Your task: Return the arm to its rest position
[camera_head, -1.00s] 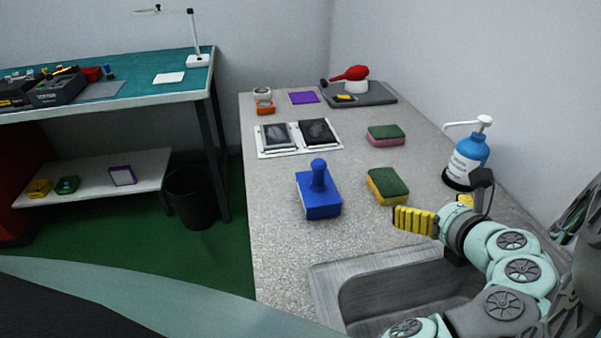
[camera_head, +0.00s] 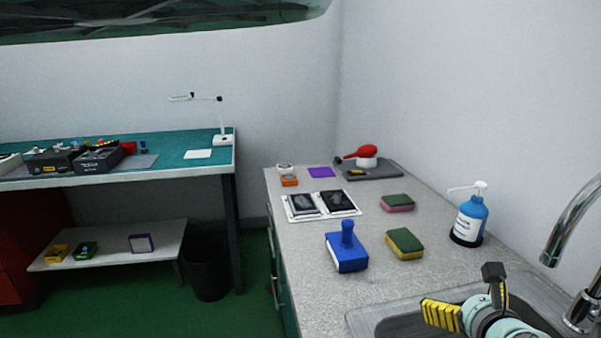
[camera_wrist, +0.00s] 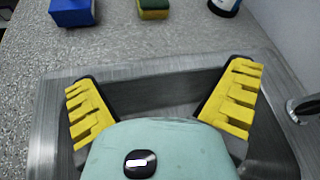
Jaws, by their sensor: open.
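My gripper (camera_head: 471,301) shows at the lower right of the head view, over the sink at the near end of the grey counter. In the wrist view my gripper (camera_wrist: 165,105) has its two yellow ribbed fingers spread wide apart, with nothing between them. Below the fingers lies the metal sink basin (camera_wrist: 150,90). Most of my arm is out of the head view, below its lower edge.
On the counter (camera_head: 305,262) stand a blue-handled block (camera_head: 347,252), a yellow-green sponge (camera_head: 405,244), a pink-green sponge (camera_head: 397,203) and a blue pump bottle (camera_head: 470,218). A curved faucet (camera_head: 566,235) rises at the right. A teal workbench (camera_head: 120,178) and black bin (camera_head: 207,275) are at left.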

